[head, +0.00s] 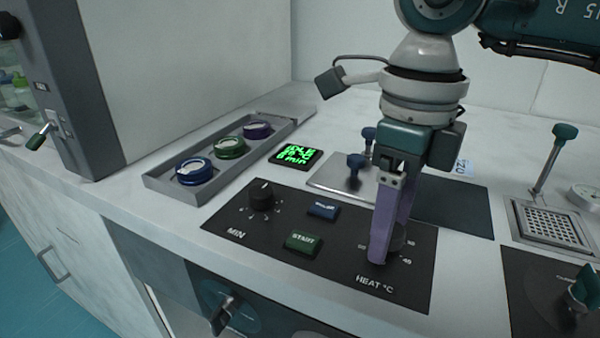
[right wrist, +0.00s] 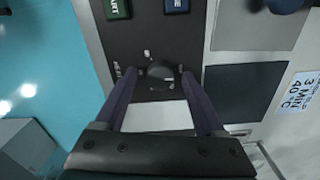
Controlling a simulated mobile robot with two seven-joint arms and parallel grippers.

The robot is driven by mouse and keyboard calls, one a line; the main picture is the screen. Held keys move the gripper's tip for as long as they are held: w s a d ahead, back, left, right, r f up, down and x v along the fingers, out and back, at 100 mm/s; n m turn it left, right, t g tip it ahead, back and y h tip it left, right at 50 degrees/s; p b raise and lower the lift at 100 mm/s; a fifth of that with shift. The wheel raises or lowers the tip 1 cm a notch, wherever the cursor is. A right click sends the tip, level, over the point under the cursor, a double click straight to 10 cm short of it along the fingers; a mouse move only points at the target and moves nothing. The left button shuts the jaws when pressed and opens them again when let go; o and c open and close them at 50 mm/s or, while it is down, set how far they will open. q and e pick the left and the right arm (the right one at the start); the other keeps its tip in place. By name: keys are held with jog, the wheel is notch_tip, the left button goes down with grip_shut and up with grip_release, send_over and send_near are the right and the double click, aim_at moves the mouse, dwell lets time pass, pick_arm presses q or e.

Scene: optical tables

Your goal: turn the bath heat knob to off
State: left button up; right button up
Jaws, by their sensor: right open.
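The bath heat knob (right wrist: 160,75) is a round black knob on a dark control panel (head: 335,278), above the "HEAT °C" label. In the head view my right gripper (head: 385,255) points down at the knob and hides most of it. In the right wrist view the gripper's two purple fingers (right wrist: 160,92) stand apart on either side of the knob, with gaps visible between finger and knob. The fingers are open. The knob's pointer setting is hard to make out. My left gripper is in neither view.
A MIN knob (head: 262,195), a blue button (head: 323,210) and a green START button (head: 303,243) share the panel. A lit green display (head: 295,156) sits behind. A grey tray (head: 160,183) holds several coloured lidded pots. A metal lid with blue knobs (head: 340,180) lies behind the panel.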

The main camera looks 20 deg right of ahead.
notch_tip(320, 180, up, 10)
jog(key=shift+p, duration=0.4)
jog(key=shift+a, duration=0.1)
